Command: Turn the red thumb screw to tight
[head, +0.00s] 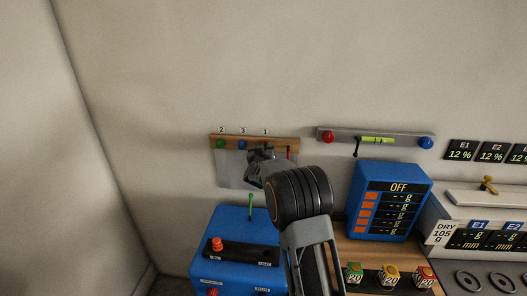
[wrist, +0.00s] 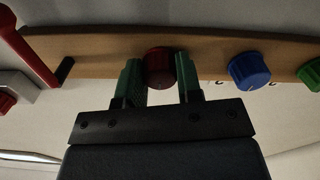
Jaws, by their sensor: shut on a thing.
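The red thumb screw (wrist: 160,68) sits on the wooden rail (wrist: 100,54) in the wrist view. The two green fingers of my gripper (wrist: 160,78) stand on either side of it, shut on it. In the head view my gripper (head: 262,153) is at the wall rail (head: 276,142) and hides the red screw. A blue thumb screw (wrist: 249,70) and a green one (wrist: 309,72) sit to the right of it in the wrist view. How tight the red screw is cannot be told.
A red lever (wrist: 28,48) sticks out near the rail's left end in the wrist view. Below the rail stands a blue box (head: 225,237) with a green-tipped lever (head: 251,205). A second blue box (head: 388,200) reading OFF stands to the right.

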